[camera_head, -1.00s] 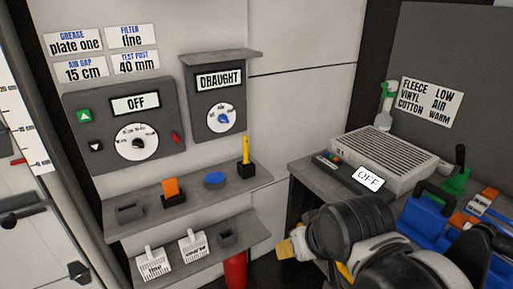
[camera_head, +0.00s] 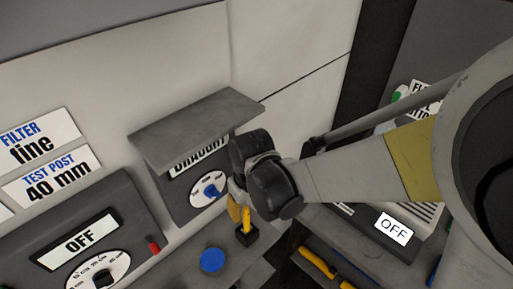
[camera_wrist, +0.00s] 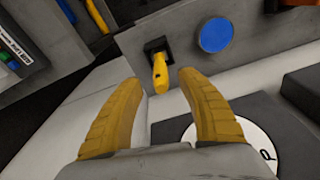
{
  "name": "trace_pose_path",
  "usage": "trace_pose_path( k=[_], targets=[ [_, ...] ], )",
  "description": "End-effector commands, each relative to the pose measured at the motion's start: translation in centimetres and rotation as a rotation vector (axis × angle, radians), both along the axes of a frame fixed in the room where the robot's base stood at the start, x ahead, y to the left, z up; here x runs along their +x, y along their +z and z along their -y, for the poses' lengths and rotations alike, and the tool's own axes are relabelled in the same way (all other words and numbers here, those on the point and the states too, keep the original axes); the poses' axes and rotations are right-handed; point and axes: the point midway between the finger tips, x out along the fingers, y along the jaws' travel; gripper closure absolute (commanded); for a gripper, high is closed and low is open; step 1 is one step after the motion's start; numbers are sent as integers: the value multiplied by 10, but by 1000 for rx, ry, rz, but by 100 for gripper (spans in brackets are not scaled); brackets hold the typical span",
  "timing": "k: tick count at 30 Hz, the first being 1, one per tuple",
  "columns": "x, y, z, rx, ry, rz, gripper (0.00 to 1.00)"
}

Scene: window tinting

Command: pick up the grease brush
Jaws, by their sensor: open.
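A yellow handle, which I take to be the grease brush (camera_head: 246,220), stands upright in a small black holder (camera_head: 247,236) on the shelf under the DRAUGHT panel. In the wrist view the brush (camera_wrist: 160,72) points toward the camera, its lower end hidden in the holder (camera_wrist: 155,46). My gripper (camera_head: 236,198) is above and beside the handle in the head view. In the wrist view my yellow fingers (camera_wrist: 160,82) are open, one on each side of the handle's tip, with gaps on both sides. Nothing is held.
A blue disc (camera_head: 212,260) lies on the shelf beside the holder. The DRAUGHT panel (camera_head: 190,185) with its jutting hood (camera_head: 195,130) is close behind my gripper. A grey unit with an OFF sign (camera_head: 391,229) stands at right.

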Motion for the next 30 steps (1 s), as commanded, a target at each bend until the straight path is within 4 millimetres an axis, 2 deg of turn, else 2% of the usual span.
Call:
trace_pose_path(
  k=[1, 3, 10, 18, 25, 30],
  targets=[
    [1, -11, -1, 1, -1, 1, 54],
    [2, -18, -1, 1, -1, 1, 54],
    [3, -33, -3, 1, -2, 1, 54],
    [6, -73, -6, 1, -2, 2, 54],
    [6, -74, -6, 1, -2, 2, 54],
    [6, -74, -6, 1, -2, 2, 100]
  ],
)
